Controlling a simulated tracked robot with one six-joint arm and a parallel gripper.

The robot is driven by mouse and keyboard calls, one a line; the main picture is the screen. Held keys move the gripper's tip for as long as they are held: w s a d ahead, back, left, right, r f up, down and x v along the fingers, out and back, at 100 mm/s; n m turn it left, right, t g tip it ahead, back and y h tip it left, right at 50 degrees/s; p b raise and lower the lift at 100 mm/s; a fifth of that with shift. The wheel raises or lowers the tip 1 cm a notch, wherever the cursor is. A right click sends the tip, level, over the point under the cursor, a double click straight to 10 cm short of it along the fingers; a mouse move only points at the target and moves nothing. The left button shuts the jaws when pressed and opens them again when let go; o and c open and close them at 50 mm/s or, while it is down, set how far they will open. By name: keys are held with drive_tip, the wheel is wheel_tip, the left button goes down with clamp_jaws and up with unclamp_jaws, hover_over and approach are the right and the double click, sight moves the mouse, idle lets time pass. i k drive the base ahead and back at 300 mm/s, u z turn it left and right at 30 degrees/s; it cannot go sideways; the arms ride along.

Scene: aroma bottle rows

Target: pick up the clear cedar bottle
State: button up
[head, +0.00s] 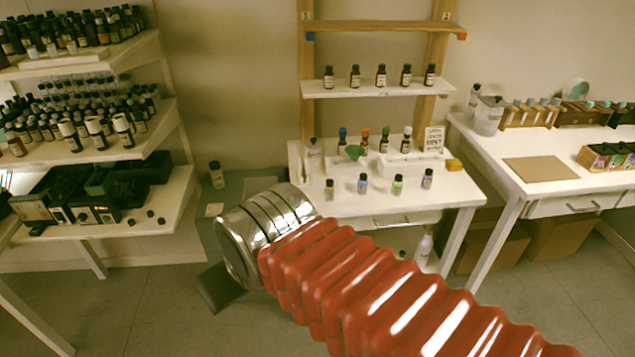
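A front row of small bottles with dark caps stands on the white centre table (450,195). It holds a dark-bodied bottle (329,190), a blue-labelled bottle (363,184), a green-labelled bottle (397,185) and a pale bottle (427,180). The labels are too small to read, so I cannot tell which bottle is the clear cedar one. My red ribbed arm and its metal wrist cross the lower middle, in front of the table's left side. A dark flat piece (220,288) shows below the wrist, possibly part of my gripper. The fingers cannot be made out.
Brown bottles line the wooden rack's shelf (340,92). Crowded shelves (150,50) stand left, and another table (500,165) right. One bottle (216,175) stands apart at left.

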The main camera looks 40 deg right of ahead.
sight(328, 192)
drive_tip(key=z, duration=0.3)
drive_tip(key=i, duration=0.95)
drive_tip(key=z, duration=0.35)
